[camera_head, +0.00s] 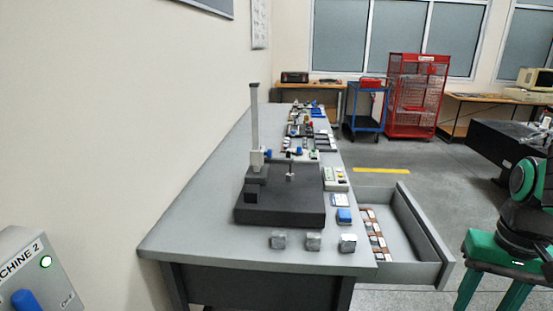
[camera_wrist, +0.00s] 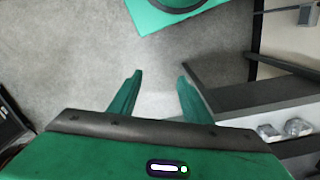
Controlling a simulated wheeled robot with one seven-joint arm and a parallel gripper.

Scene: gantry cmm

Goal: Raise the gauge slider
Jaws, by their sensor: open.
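The gauge stands on a dark granite block (camera_head: 280,205) near the front of the grey bench. Its tall grey column (camera_head: 254,115) rises upright from the block's left side. The gauge slider (camera_head: 257,158) sits low on the column, with a blue part and a horizontal arm reaching right to a small vertical probe (camera_head: 290,170). My gripper (camera_wrist: 158,82) shows in the wrist view, its two green fingers apart with nothing between them, over the floor beside the open drawer. The slider is not in the wrist view.
An open drawer (camera_head: 440,250) juts from the bench's right side, with several items inside. Several small tools line the bench's right side. A machine panel (camera_head: 35,275) stands at the lower left.

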